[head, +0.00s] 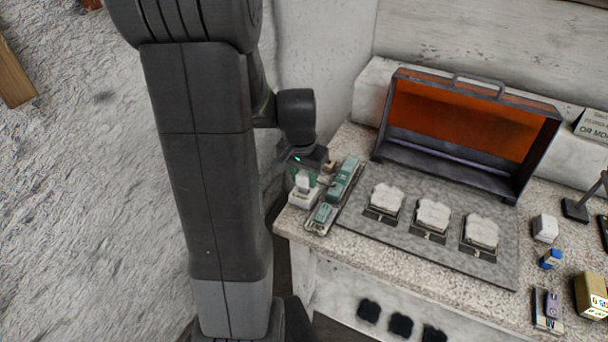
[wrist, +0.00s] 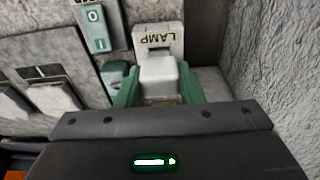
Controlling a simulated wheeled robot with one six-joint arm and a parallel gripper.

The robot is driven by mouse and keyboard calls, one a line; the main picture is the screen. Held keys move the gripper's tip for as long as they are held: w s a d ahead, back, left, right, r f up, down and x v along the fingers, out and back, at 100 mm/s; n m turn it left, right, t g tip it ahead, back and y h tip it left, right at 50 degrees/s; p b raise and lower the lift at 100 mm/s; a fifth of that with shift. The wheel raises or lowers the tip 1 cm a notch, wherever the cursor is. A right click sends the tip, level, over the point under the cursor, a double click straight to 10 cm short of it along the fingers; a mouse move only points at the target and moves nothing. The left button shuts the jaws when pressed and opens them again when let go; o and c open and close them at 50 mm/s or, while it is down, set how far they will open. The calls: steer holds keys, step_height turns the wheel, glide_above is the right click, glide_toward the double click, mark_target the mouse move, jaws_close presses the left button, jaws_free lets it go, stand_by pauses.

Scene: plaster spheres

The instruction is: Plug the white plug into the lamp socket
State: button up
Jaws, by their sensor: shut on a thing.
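The white plug (head: 303,181) is between the green fingers of my gripper (head: 304,177), which is shut on it. The wrist view shows the plug (wrist: 158,72) held between both fingers (wrist: 158,88). The white lamp socket (head: 303,197), marked LAMP, stands at the left corner of the table. In the wrist view the plug lies against the near part of the socket block (wrist: 158,32), just beside the label.
A teal switch strip (head: 347,175) stands right beside the socket. A grey panel (head: 350,215) with three white-topped pads lies further right, before an open orange-lined case (head: 455,123). White and blue blocks (head: 551,259) stand at the right. A wall is behind.

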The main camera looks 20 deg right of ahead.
steer(key=shift+f+b, duration=0.9)
steer(key=shift+f, duration=0.3)
steer(key=o, duration=1.1)
steer(key=shift+c, duration=0.2)
steer(key=shift+r, duration=0.2)
steer(key=shift+r+p, duration=1.6)
steer(key=shift+r, duration=0.3)
